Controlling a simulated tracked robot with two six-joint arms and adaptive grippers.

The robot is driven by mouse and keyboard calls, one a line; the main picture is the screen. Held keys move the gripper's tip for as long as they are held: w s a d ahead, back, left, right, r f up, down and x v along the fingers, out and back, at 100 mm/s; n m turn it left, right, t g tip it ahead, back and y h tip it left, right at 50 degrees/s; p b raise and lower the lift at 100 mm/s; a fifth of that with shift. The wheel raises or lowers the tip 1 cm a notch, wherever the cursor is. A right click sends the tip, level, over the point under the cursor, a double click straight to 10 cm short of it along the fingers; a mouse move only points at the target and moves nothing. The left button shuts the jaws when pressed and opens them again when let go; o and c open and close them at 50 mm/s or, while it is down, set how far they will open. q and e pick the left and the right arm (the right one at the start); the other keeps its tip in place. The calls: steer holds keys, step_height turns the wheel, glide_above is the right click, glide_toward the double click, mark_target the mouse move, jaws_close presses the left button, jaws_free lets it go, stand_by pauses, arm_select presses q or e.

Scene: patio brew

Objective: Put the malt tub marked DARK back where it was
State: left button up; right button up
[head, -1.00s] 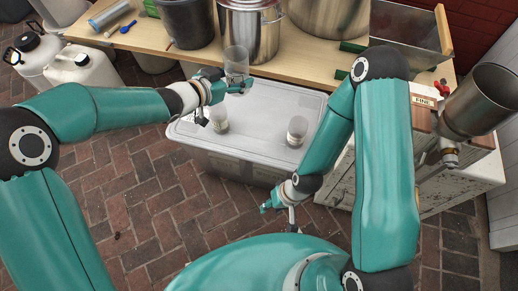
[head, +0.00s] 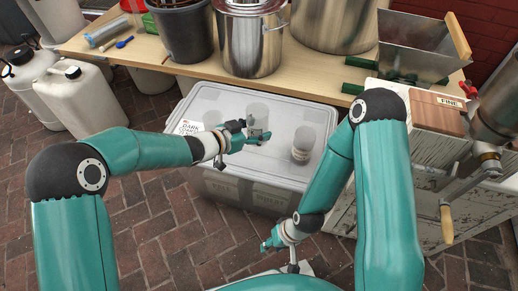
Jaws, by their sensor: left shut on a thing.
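My left gripper (head: 254,137) is shut on a clear tub (head: 257,114) over the lid of the grey storage box (head: 210,94). I cannot tell whether this tub touches the lid, and no marking on it is readable.
A wooden bench (head: 310,72) with a steel pot (head: 250,45), a dark bucket (head: 183,32) and a metal hopper (head: 413,45) runs behind the box. White jerrycans (head: 78,98) stand at left. A mill on a worn cabinet (head: 405,198) is at right. Brick floor in front is open.

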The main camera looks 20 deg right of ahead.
arm_select(q)
steer(key=shift+f+b, duration=1.05)
steer(key=shift+f, duration=2.3)
steer(key=shift+f, duration=0.1)
steer(key=o, duration=1.2)
steer(key=shift+c, duration=0.2)
